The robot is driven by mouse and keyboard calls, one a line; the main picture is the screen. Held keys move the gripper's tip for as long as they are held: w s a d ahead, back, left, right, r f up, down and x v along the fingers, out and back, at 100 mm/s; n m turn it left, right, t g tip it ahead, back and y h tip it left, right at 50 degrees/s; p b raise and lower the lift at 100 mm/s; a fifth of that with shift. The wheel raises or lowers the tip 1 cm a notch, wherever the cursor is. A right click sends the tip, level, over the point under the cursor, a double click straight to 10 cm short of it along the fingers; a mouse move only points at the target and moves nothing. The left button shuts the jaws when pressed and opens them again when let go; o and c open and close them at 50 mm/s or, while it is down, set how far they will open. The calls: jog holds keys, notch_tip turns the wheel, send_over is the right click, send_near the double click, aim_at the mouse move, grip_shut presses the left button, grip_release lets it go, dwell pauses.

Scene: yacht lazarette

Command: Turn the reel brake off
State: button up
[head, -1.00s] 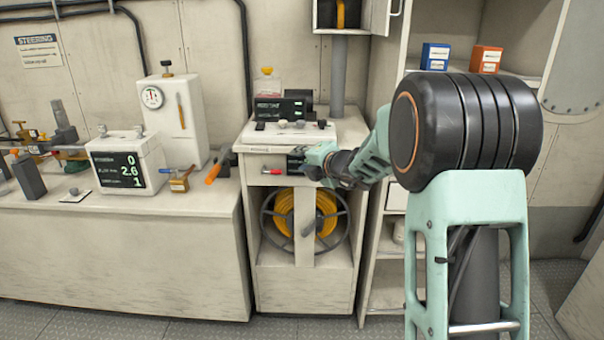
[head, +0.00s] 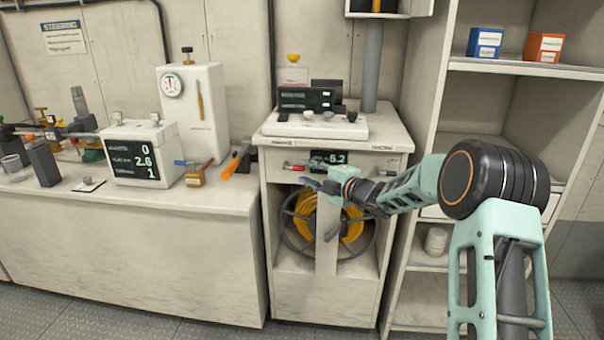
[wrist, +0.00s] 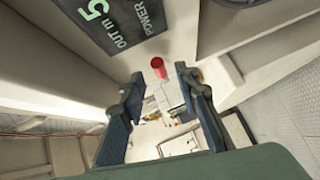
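A red-ended lever (head: 293,167) sticks out from the front of the reel cabinet, left of a small dark display (head: 328,158); I take it to be the reel brake. In the wrist view its round red end (wrist: 158,67) shows between my fingertips, beyond them and apart from both. My gripper (head: 318,190) is open and empty, just below and right of the lever in the head view. In the wrist view my gripper (wrist: 158,85) has its two dark fingers spread wide. The yellow hose reel (head: 300,212) sits in the cabinet below, partly hidden by a post and my gripper.
The cabinet top (head: 375,130) bears a panel with knobs and a dark readout (head: 307,98). A bench on the left holds a white box with a display (head: 140,157) and an orange-handled tool (head: 236,163). Open shelves (head: 500,68) stand on the right.

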aim_at(301, 169)
jog(key=shift+x, duration=1.6)
jog(key=shift+c, duration=0.6)
grip_shut()
